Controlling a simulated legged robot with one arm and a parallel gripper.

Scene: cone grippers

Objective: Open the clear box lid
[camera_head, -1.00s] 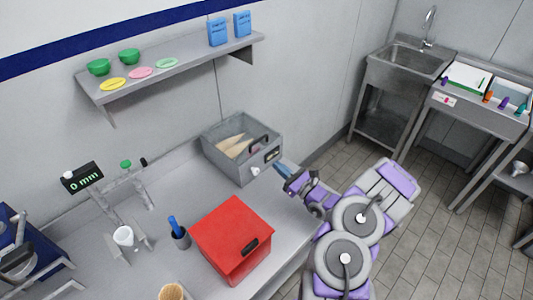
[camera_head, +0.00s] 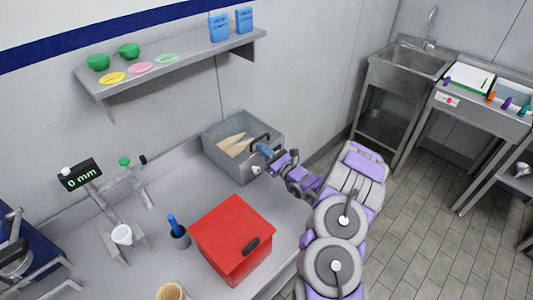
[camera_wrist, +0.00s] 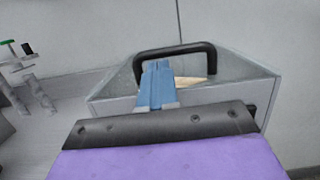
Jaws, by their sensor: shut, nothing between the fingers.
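The clear box (camera_head: 237,170) stands on the counter against the wall, with tan cones (camera_head: 233,144) inside it. Its lid has a black handle (camera_head: 260,141), which also shows in the wrist view (camera_wrist: 175,50) as an arch. My gripper (camera_head: 264,149) is at the right front side of the box, close to the handle. In the wrist view its blue fingers (camera_wrist: 156,82) are together and point at the handle, overlapping its left part. I cannot tell if they touch it. The lid appears to lie closed on the box.
A red box (camera_head: 228,235) with a black handle stands on the counter in front. A cup with a blue item (camera_head: 178,232) and a metal stand with a display (camera_head: 80,174) are to the left. A shelf (camera_head: 180,66) hangs above on the wall.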

